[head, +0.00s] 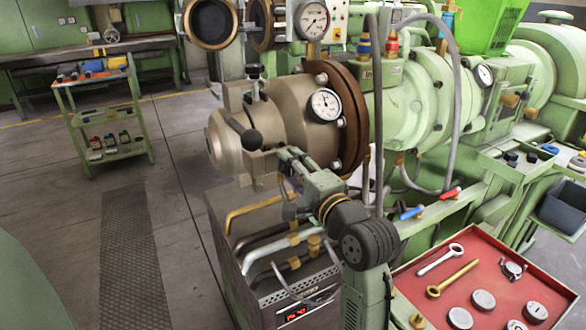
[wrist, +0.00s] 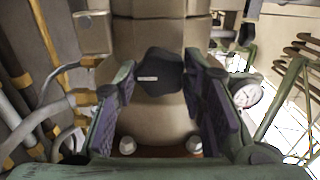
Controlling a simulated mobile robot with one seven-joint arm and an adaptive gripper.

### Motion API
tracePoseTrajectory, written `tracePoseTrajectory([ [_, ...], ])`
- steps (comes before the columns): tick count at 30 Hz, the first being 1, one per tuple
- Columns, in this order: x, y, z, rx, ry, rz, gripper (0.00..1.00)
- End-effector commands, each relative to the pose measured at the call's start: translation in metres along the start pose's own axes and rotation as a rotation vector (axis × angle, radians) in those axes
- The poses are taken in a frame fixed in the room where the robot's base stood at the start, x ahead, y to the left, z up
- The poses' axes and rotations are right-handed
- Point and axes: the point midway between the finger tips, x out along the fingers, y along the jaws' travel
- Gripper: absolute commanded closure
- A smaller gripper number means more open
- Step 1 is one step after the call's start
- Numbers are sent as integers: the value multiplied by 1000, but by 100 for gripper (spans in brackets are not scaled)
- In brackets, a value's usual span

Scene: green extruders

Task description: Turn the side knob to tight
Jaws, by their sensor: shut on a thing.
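The side knob (wrist: 160,72) is a black, lobed knob with a small white mark, on the side of the tan-brown extruder head (head: 275,125). In the wrist view it sits between the two purple-padded fingers of my gripper (wrist: 160,82), which is shut on it. In the head view my gripper (head: 287,165) reaches up to the near side of the barrel, and I cannot make out the knob behind it. Whether the knob stands at tight cannot be read.
A black ball-ended lever (head: 250,138) sticks out left of my gripper. Bent pipes (head: 265,210) run below, over a metal cabinet. A red tray (head: 490,280) with wrenches and discs lies at the lower right. Open floor is at left.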

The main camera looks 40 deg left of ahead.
Motion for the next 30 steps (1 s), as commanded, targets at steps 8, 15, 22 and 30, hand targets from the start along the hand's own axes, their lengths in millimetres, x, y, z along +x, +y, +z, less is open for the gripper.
tracePoseTrajectory([
  [8, 0, 0, 0, 1, 0, 0, 48],
  [15, 0, 0, 0, 0, 0, 0, 42],
  [22, -6, 0, -1, 0, 1, 0, 42],
  [30, -50, 0, -1, 0, 2, 0, 42],
])
